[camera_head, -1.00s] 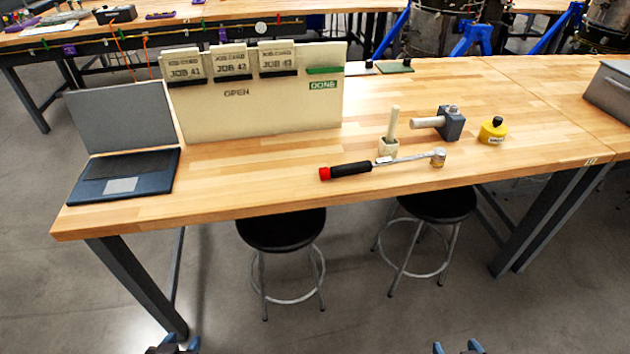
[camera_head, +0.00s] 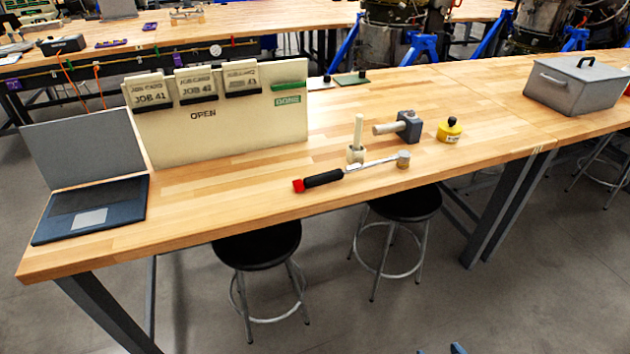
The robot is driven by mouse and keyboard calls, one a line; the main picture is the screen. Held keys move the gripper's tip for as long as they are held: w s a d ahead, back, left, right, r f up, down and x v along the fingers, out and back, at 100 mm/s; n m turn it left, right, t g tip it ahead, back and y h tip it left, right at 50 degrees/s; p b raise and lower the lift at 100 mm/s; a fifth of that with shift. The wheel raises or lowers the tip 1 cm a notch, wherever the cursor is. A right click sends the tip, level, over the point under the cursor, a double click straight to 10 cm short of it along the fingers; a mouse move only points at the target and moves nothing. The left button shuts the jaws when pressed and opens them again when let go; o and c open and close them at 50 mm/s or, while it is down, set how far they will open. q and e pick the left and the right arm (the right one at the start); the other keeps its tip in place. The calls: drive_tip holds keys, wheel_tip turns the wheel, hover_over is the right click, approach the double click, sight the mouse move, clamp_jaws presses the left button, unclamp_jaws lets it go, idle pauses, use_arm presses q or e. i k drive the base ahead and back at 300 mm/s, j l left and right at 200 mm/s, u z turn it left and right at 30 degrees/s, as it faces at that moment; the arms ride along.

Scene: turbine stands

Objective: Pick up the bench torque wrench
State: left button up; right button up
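The bench torque wrench (camera_head: 345,174) lies flat near the front edge of the wooden workbench (camera_head: 230,195). It has a red end cap, a black grip and a silver shaft, with a round head at its right end. The shaft passes just in front of a small pale holder with an upright handle (camera_head: 357,150). My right gripper (camera_head: 438,351) barely shows at the bottom edge, its two blue-grey tips apart, well short of the bench. Nothing shows between the visible tips. My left gripper is out of view.
A laptop (camera_head: 88,210) and a job-card board (camera_head: 220,130) stand on the left. A dark block with a pale handle (camera_head: 408,127) and a yellow container (camera_head: 450,130) stand behind the wrench. Stools (camera_head: 257,245) stand at the front edge. A grey toolbox (camera_head: 578,85) stands far right.

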sight(309, 182)
drive_tip(key=i+l+u, duration=0.15)
drive_tip(key=l, duration=0.15)
drive_tip(key=i+l+u, duration=0.35)
drive_tip(key=l, duration=0.3)
drive_tip(key=l+u, duration=0.2)
drive_tip(key=l, duration=0.15)
drive_tip(key=i, duration=0.05)
